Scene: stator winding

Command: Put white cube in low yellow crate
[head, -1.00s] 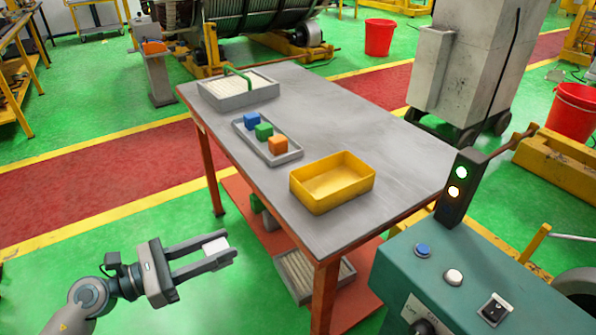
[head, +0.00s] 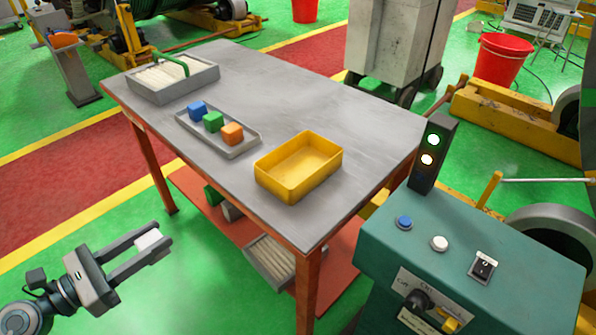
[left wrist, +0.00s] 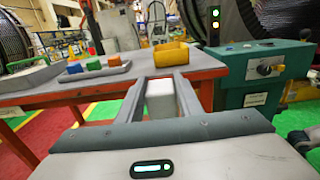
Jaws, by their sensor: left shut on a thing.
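My left gripper (head: 143,252) is shut on the white cube (head: 149,239). It holds the cube over the floor, left of the table and apart from it, in the head view. The cube also shows between the fingers in the left wrist view (left wrist: 160,96). The low yellow crate (head: 270,182) stands on the grey table (head: 330,110) near its front edge, and its visible inside is empty. In the left wrist view the crate (left wrist: 171,54) is beyond the cube. My right gripper is not in view.
A grey tray (head: 243,149) with blue, green and orange cubes lies left of the crate. A larger tray (head: 190,92) with a green handle stands at the table's far left. A teal control cabinet (head: 480,255) stands right of the table. A lower shelf holds another tray.

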